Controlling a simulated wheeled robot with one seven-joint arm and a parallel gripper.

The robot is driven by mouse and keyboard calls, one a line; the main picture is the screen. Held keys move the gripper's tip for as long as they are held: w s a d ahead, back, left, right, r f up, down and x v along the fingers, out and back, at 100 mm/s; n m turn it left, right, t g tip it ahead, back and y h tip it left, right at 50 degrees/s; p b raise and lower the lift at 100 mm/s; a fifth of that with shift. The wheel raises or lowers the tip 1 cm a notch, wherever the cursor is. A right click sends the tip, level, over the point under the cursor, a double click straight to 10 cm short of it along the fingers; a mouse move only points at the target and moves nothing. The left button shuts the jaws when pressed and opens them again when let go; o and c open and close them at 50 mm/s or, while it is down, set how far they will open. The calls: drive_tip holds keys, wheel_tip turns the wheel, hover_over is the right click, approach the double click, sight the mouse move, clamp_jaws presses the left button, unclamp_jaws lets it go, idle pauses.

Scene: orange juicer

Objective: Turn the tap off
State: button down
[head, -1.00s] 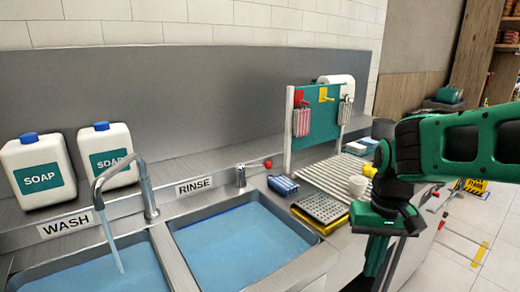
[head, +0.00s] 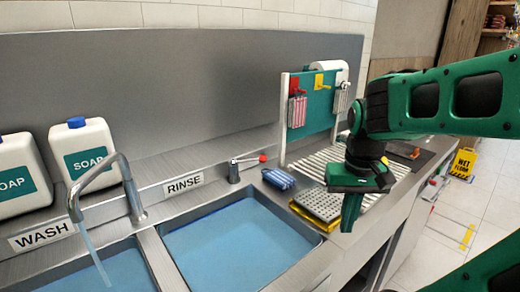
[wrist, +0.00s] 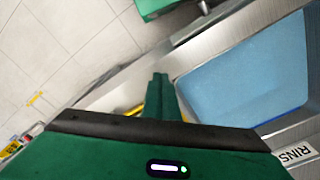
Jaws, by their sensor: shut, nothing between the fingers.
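The silver tap (head: 130,185) curves over the WASH basin in the head view. A stream of water (head: 92,252) falls from its spout. A lever with a red knob (head: 263,158) stands on a short metal base (head: 233,173) behind the RINSE basin (head: 235,240). My gripper (head: 348,222) points down near the front right of the RINSE basin, right of the lever and apart from it. In the wrist view the fingers (wrist: 160,82) are together and empty. The lever is not visible in the wrist view.
White soap bottles (head: 88,150) stand at the left. A blue sponge-like item (head: 278,179), a grey perforated tray (head: 322,204) and a slatted rack lie right of the lever. A teal board (head: 315,105) on white posts rises behind them. The RINSE sign (wrist: 297,155) shows in the wrist view.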

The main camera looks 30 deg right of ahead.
drive_tip(key=w+r+n+t, duration=0.1)
drive_tip(key=w+r, duration=0.3)
drive_tip(key=w, duration=0.9)
drive_tip(key=w+a+r+n+t, duration=0.1)
drive_tip(key=w+r, duration=0.4)
drive_tip(key=w, duration=0.8)
drive_tip(key=w+r+n+t, duration=0.1)
drive_tip(key=w+r, duration=0.3)
drive_tip(key=w, duration=1)
drive_tip(key=shift+a+r+h, duration=0.15)
drive_tip(key=shift+r+h, duration=0.1)
drive_tip(key=shift+h, duration=0.15)
drive_tip(key=shift+f, duration=0.1)
wheel_tip(320, 180, down, 11)
drive_tip(key=shift+s+r, duration=0.2)
